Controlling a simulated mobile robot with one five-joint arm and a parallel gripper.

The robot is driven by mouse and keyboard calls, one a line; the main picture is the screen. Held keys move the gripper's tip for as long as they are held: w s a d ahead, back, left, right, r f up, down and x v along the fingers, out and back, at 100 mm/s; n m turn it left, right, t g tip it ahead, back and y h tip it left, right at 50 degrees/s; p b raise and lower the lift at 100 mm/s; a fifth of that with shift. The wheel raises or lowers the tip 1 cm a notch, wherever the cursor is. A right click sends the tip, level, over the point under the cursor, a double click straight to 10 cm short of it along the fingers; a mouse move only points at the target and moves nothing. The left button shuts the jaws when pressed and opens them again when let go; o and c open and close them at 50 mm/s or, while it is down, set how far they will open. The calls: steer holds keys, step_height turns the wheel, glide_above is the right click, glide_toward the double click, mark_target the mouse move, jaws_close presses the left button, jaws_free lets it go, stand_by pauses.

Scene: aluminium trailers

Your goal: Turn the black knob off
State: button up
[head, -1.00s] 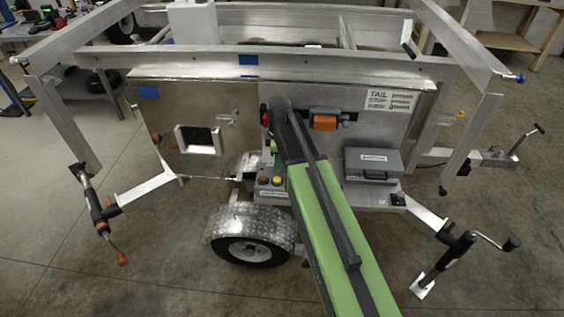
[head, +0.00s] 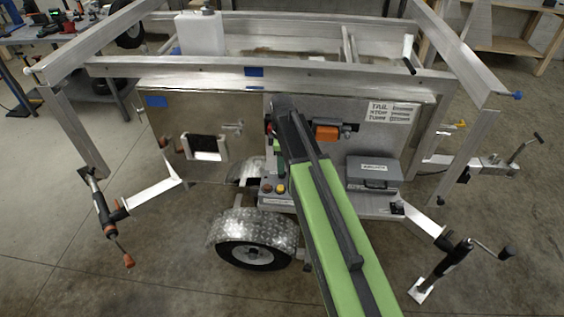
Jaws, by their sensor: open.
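My green and black arm reaches up from the bottom of the head view to the trailer's end panel (head: 385,143). My gripper is hidden behind the dark far end of the arm, so its fingers do not show. A small black box with a knob-like top (head: 397,208) sits on the right end of the trailer's lower ledge, clear of my arm. It may be the black knob, but it is too small to be sure or to read its setting. The arm covers part of the panel, where another knob could be hidden.
Red and yellow buttons (head: 280,189) sit left of my arm. An orange lamp (head: 327,132) and a grey case (head: 373,173) are on its right. A wheel under a fender (head: 254,229) and two jacks (head: 108,221) (head: 455,255) stick out. Open floor lies around.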

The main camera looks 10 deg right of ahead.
step_height(320, 180, up, 12)
steer(key=p, duration=1)
steer(key=shift+r, duration=0.15)
steer(key=shift+s, duration=0.1)
steer(key=s+m, duration=1.4)
steer(key=shift+s+d+m, duration=0.2)
steer(key=shift+d+m, duration=0.1)
